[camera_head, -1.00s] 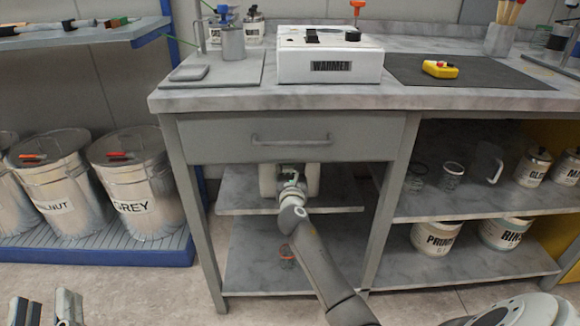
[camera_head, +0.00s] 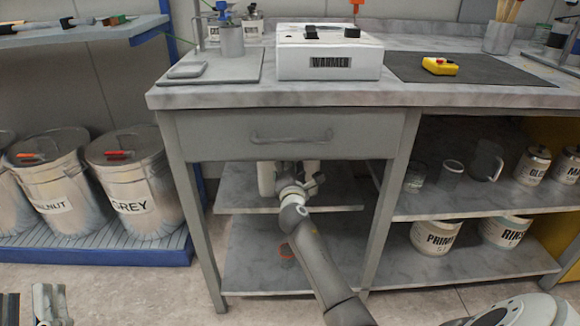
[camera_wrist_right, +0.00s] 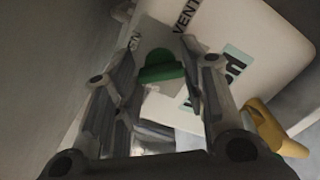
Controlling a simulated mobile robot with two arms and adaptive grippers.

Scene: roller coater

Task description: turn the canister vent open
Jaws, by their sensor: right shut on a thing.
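The white canister (camera_head: 266,178) stands on the shelf under the drawer, partly hidden behind my right gripper (camera_head: 302,182). In the right wrist view the canister (camera_wrist_right: 275,45) carries the word VENT and a teal label. The green vent knob (camera_wrist_right: 160,66) sits between the fingertips of my right gripper (camera_wrist_right: 170,68), which is shut on it. I cannot tell how far the vent is turned. My left gripper (camera_head: 29,306) is at the bottom left corner, partly cut off, with its fingers apart and nothing visible between them.
The drawer (camera_head: 290,135) and worktop (camera_head: 430,97) are above the right gripper. A cabinet leg (camera_head: 392,200) stands to its right. A yellow part (camera_wrist_right: 265,128) shows beside the canister.

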